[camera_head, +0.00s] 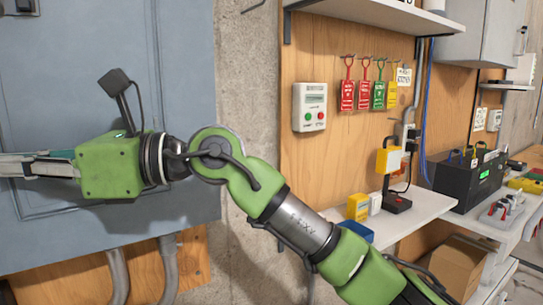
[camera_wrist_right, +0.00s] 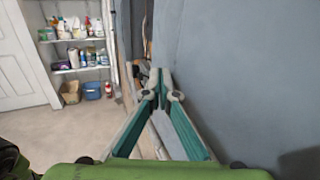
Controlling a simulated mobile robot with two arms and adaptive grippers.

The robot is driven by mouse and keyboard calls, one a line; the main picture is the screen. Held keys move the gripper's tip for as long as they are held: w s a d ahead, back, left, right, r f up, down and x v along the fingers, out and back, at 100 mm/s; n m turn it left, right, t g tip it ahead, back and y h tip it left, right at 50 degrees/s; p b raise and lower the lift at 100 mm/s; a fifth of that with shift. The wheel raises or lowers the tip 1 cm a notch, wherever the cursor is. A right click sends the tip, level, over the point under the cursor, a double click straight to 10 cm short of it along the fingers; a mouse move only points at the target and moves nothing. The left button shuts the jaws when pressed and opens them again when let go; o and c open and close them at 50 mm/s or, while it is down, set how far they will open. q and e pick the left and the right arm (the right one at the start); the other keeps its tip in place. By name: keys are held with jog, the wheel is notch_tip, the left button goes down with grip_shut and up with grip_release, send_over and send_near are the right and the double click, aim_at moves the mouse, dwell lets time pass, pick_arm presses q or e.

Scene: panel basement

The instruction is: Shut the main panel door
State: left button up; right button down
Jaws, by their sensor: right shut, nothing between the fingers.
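The main panel door (camera_head: 75,55) is a flat blue-grey surface at the left of the head view, with the panel's grey frame (camera_head: 190,70) along its right side. Its left part is cut off by the picture edge, and I cannot tell whether it is fully closed. My right arm reaches across in front of it from the lower right. My right gripper (camera_wrist_right: 164,85) is shut and empty, its fingers running off the left edge in the head view. In the right wrist view a blue-grey panel surface (camera_wrist_right: 240,70) stands close at its right; contact is unclear. My left gripper is out of view.
A white bench (camera_head: 400,222) holds devices below. The right wrist view shows stocked shelves (camera_wrist_right: 75,45), a white door (camera_wrist_right: 20,60) and open floor (camera_wrist_right: 55,125).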

jog(key=w+d, duration=0.2)
jog(key=d, duration=0.9)
jog(key=shift+w+d, duration=0.2)
jog(key=shift+d, duration=0.2)
